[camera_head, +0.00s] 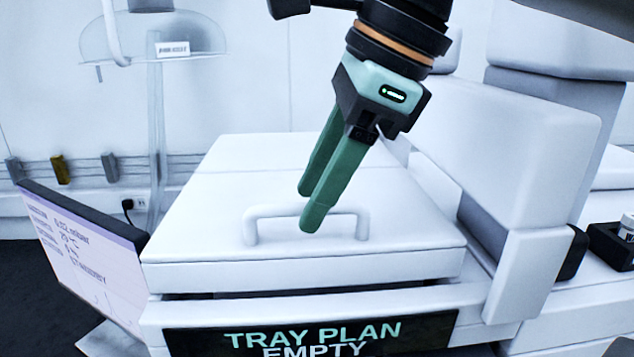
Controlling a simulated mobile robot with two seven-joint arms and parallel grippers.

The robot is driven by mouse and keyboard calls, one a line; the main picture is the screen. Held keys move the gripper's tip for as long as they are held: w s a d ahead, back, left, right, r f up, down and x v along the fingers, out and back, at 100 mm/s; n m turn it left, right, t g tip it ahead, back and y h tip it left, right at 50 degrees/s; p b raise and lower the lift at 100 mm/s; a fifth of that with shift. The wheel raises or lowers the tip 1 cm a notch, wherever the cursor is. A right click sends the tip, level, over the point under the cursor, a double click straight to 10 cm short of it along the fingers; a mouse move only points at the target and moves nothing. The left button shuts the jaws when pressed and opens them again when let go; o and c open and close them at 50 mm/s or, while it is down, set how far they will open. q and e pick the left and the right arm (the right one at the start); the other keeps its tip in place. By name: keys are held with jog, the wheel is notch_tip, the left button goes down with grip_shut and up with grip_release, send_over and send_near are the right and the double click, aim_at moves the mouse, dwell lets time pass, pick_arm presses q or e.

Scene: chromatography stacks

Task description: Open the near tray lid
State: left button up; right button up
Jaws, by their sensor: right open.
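The near tray lid (210,220) is a flat white panel lying closed on a white instrument. A white bar handle (262,212) stands up near its front edge. My right gripper (308,210) has green fingers and comes down from the top, tilted. Its fingertips are at the middle of the handle and hide part of the bar. The fingers are open with a narrow gap between them. I cannot tell whether they touch the bar. My left gripper is not in view.
A dark sign reading "TRAY PLAN EMPTY" (310,338) is on the front below the lid. A tilted screen (85,255) stands at the left. White housings (510,140) rise close on the right. A black holder with a vial (612,240) is at the far right.

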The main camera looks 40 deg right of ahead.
grip_shut()
dwell(1.3)
